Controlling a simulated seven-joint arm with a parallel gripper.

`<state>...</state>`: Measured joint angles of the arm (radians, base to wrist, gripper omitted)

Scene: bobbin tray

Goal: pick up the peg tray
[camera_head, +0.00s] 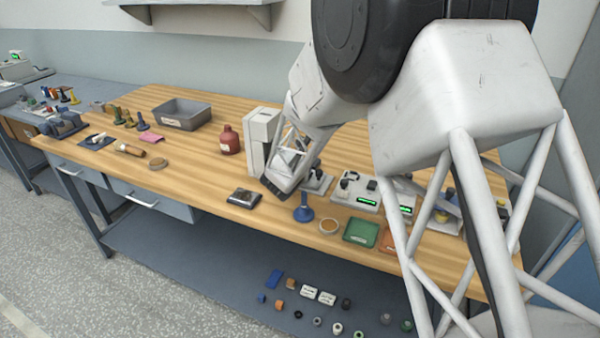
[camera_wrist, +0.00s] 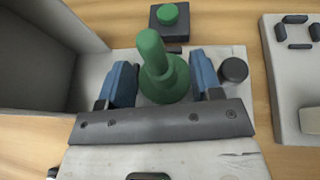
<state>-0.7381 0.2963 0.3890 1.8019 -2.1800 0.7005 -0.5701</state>
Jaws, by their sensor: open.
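A pale grey plate (camera_wrist: 225,52), which seems to be the peg tray, carries an upright green peg (camera_wrist: 165,78) with a wide round base. A black round knob (camera_wrist: 233,69) and a dark block with a green button (camera_wrist: 169,20) are also on or beside it. My gripper (camera_wrist: 162,78) is open, its blue fingers on either side of the green peg with gaps showing. I cannot tell how high the fingertips are above the plate. In the head view my gripper (camera_head: 276,188) is low over the bench and partly covers the plate (camera_head: 318,184).
A white upright unit (camera_head: 260,135) stands close left of my gripper. A control box with green displays (camera_head: 358,194) is close on the right.

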